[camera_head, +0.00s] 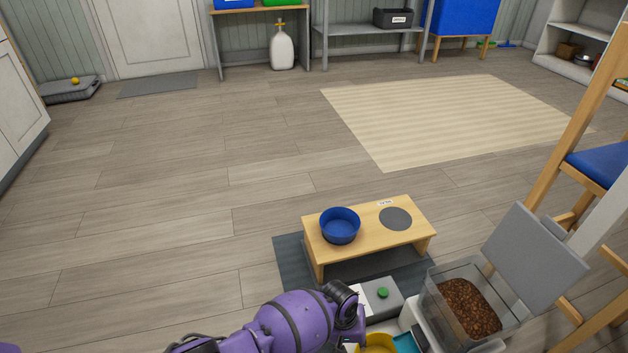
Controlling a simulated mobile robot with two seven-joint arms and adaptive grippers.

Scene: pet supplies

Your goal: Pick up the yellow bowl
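The yellow bowl (378,345) shows only in part at the bottom edge of the head view. Its near side is cut off by the frame, and my purple arm (293,320) lies just left of it. This arm comes in from the lower left, and its dark end part is close to the bowl's left side. I cannot tell whether anything touches the bowl. No gripper fingers show in this view.
A wooden feeding stand (375,255) with a blue bowl (340,226) stands ahead on a dark mat (289,252). A grey box with a green knob (383,293) is beyond the yellow bowl. An open kibble bin (470,307) stands to the right. Open floor lies left.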

